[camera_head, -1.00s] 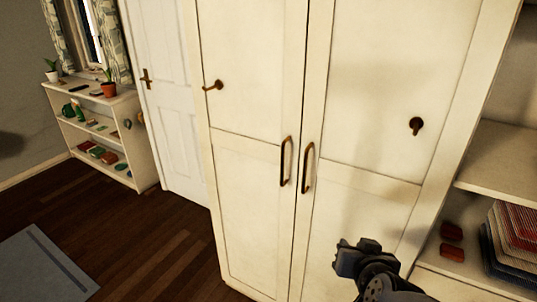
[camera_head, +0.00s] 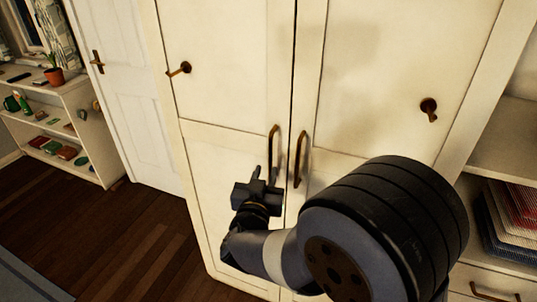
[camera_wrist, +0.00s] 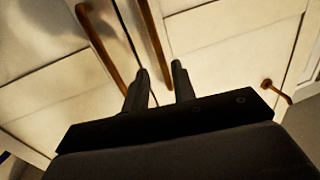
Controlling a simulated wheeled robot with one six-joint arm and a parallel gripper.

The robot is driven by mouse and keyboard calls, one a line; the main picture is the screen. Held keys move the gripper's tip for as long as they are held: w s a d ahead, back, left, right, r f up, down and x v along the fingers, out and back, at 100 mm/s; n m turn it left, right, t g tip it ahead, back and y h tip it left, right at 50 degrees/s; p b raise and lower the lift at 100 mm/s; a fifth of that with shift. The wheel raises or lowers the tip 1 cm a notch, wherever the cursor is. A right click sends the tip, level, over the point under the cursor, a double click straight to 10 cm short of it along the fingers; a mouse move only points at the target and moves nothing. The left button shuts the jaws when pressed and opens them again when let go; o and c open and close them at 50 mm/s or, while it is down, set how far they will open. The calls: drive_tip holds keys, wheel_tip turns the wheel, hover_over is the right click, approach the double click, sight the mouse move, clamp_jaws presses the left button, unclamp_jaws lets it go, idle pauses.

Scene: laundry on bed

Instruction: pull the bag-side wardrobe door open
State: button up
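The cream wardrobe has two closed doors. The left door (camera_head: 215,60) carries a curved bronze handle (camera_head: 271,143) at its inner edge. The right door (camera_head: 375,60) has a matching handle (camera_head: 299,160) beside it. My gripper (camera_head: 264,177) is in front of the left door, by the lower end of its handle. In the wrist view the two fingers (camera_wrist: 160,75) are apart, and the end of one handle (camera_wrist: 156,45) shows between their tips. I cannot tell its depth relative to the fingers. The other handle (camera_wrist: 98,42) lies to their left. No bag is visible.
A bronze hook sits on the left door (camera_head: 180,69) and another on the right door (camera_head: 429,108). Open shelves with folded cloth (camera_head: 510,230) stand at right. A white room door (camera_head: 125,95) and a low shelf (camera_head: 90,165) are at left. Dark floor lies open there.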

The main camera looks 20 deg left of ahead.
sight(270, 158)
drive_tip(key=w, duration=0.5)
drive_tip(key=w+a+p, duration=0.1)
drive_tip(key=w, duration=0.1)
drive_tip(key=shift+w, duration=0.3)
drive_tip(key=shift+c, duration=0.3)
drive_tip(key=shift+d, duration=0.1)
clamp_jaws()
